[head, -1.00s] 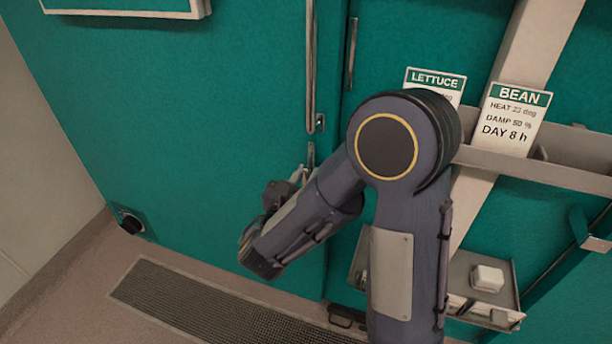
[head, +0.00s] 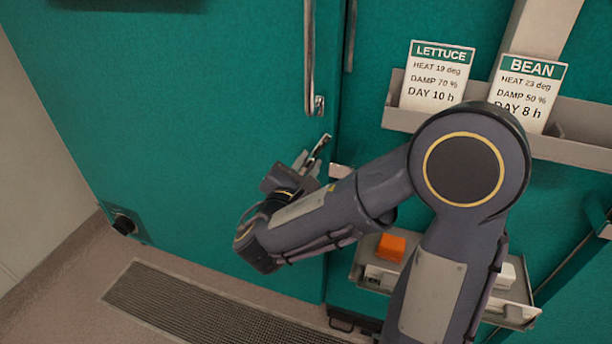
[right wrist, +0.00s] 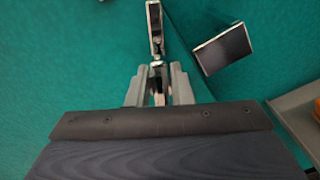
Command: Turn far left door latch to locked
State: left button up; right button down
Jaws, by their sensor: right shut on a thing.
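The far left door (head: 190,110) is a large green door and looks closed. Its latch (head: 320,147) is a small metal lever near the door's right edge, below the long vertical handle, and it stands tilted, its top leaning right. My right gripper (head: 305,165) is shut on the latch's lower part, reaching in from the lower right. In the right wrist view, the latch (right wrist: 155,28) rises from between the fingertips (right wrist: 158,78). A dark-faced metal catch plate (right wrist: 223,48) sits to its right, apart from it. My left gripper is not in view.
The long door handle (head: 309,60) hangs just above the latch. A rack with lettuce (head: 437,78) and bean (head: 530,90) cards is at right. A lower tray holds an orange block (head: 391,247). A floor grate (head: 200,305) lies below the door.

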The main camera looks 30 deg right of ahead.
jog(key=shift+s+d+f+m+b, duration=0.1)
jog(key=shift+f+m+b, duration=0.1)
jog(key=shift+m+b, duration=2.15)
jog(key=shift+s+d+f+m+b, duration=0.1)
jog(key=shift+f+m+b, duration=0.1)
jog(key=shift+m+b, duration=2.15)
jog(key=shift+s+f+m+b, duration=0.15)
jog(key=shift+m+b, duration=1.35)
jog(key=shift+b, duration=1.7)
jog(key=shift+w, duration=0.1)
jog(key=c, duration=1.3)
grip_release()
